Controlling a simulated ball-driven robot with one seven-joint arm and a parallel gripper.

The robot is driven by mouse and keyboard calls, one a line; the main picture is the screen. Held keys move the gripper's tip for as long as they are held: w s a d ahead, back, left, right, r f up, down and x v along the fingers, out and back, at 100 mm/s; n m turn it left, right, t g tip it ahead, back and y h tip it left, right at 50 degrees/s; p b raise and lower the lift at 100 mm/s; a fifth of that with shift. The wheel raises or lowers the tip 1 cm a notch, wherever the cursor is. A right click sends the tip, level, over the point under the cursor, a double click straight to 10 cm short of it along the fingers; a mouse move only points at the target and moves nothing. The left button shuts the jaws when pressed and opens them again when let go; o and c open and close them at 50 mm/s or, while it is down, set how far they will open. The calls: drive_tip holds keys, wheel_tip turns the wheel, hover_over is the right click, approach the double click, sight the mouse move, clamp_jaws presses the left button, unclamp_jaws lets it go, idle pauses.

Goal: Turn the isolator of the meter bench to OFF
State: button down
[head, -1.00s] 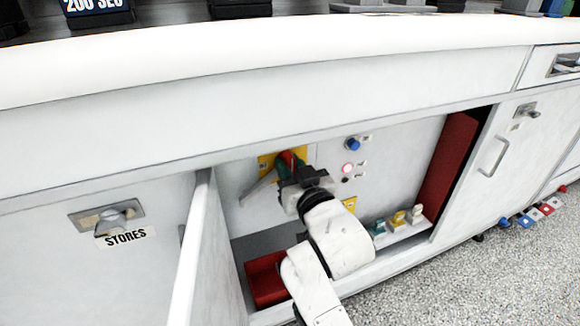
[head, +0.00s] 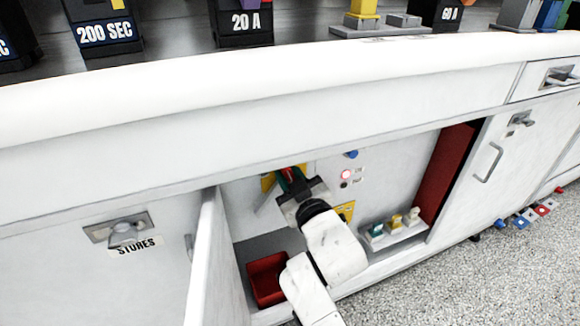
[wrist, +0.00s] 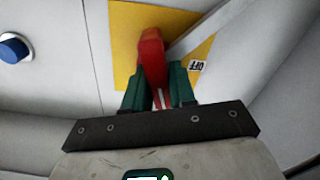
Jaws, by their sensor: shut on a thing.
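The isolator has a red handle (head: 289,174) on a yellow plate (head: 268,181), on the back panel inside the open cupboard of the bench. In the wrist view the red handle (wrist: 152,55) stands in front of the yellow plate (wrist: 125,50), and a small OFF label (wrist: 197,66) is to its right. My gripper (head: 291,183) is shut on the handle. In the wrist view its green fingers (wrist: 158,85) lie on both sides of the handle's near end. The gripper hides part of the plate in the head view.
An open door (head: 204,255) stands left of the opening. A red bin (head: 267,278) sits on the cupboard floor. A rack (head: 392,238) with green and yellow pieces is at the right. A blue knob (head: 352,154) and a lit button (head: 345,174) are right of the isolator.

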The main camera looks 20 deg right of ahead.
drive_tip(key=n+p, duration=0.3)
drive_tip(key=shift+a+r+n, duration=0.1)
drive_tip(key=shift+n, duration=0.3)
drive_tip(key=n+p, duration=0.2)
drive_tip(key=n, duration=0.1)
drive_tip(key=shift+a+n, duration=0.1)
drive_tip(key=shift+n, duration=0.2)
drive_tip(key=n, duration=0.1)
drive_tip(key=n+p, duration=0.1)
drive_tip(key=n, duration=0.1)
drive_tip(key=shift+f+n, duration=0.3)
drive_tip(key=shift+f, duration=0.05)
drive_tip(key=shift+a+f+n+p, duration=0.15)
drive_tip(key=shift+n+p, duration=0.5)
drive_tip(key=shift+n, duration=0.85)
drive_tip(key=c, duration=1)
unclamp_jaws()
